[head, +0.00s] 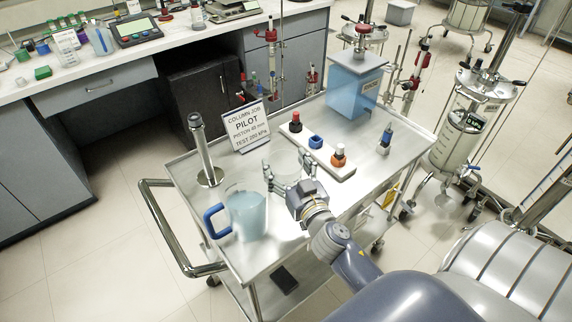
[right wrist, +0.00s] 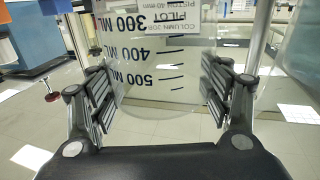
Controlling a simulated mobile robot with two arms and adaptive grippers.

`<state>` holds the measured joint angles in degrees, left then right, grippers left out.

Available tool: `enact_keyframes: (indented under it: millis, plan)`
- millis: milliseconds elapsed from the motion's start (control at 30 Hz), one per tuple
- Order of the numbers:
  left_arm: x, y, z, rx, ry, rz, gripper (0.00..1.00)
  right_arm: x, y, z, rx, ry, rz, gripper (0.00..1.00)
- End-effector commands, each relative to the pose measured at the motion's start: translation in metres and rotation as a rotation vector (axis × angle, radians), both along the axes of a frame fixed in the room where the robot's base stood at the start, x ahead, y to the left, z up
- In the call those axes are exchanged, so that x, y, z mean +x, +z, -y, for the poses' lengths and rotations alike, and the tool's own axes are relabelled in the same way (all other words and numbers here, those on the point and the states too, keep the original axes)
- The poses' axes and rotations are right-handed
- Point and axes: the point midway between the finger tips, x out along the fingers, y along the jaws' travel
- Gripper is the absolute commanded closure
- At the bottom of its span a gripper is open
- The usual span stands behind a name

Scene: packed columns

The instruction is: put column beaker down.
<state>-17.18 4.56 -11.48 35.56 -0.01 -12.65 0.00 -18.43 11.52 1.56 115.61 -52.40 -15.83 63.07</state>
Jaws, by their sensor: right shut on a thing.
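The column beaker, clear with black marks for 300, 400 and 500 ML, shows in the right wrist view (right wrist: 150,75) and faintly in the head view (head: 287,160). My right gripper (head: 282,178) is shut on it, with the dark fingers on both sides of its wall in the right wrist view (right wrist: 160,105). The beaker is over the middle of the steel cart top (head: 285,228); I cannot tell whether its base touches the top. The marks read upside down in the right wrist view. My left gripper is not in view.
A blue-handled jug (head: 245,212) stands left of the beaker, with a metal post (head: 204,152) behind it. A pilot sign (head: 246,127), a white tray with caps (head: 330,165), a small bottle (head: 386,138) and a blue tank (head: 355,85) surround it. Bare cart top lies in front.

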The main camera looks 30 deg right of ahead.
Motion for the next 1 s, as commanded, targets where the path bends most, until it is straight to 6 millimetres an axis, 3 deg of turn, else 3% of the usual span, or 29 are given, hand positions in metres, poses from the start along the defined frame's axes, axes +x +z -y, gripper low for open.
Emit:
enact_keyframes:
  millis: [233, 267, 333, 367, 833, 1000]
  plan:
    - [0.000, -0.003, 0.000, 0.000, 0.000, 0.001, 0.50, 0.000, -0.003, 0.000, 0.000, 0.000, 0.001, 0.53]
    - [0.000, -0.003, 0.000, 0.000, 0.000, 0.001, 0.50, 0.000, -0.003, 0.000, 0.000, 0.000, 0.001, 0.26]
    - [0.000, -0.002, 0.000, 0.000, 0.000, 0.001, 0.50, 0.000, -0.002, 0.000, -0.001, 0.000, 0.001, 0.10]
    - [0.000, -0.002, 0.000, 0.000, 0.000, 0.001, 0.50, 0.000, -0.002, 0.000, -0.001, 0.000, 0.000, 0.08]
    - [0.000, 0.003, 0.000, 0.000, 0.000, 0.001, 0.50, 0.000, 0.004, 0.000, -0.001, 0.000, 0.001, 0.08]
    - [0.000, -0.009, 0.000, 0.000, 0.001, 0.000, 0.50, -0.025, -0.003, -0.005, 0.004, 0.000, -0.002, 0.08]
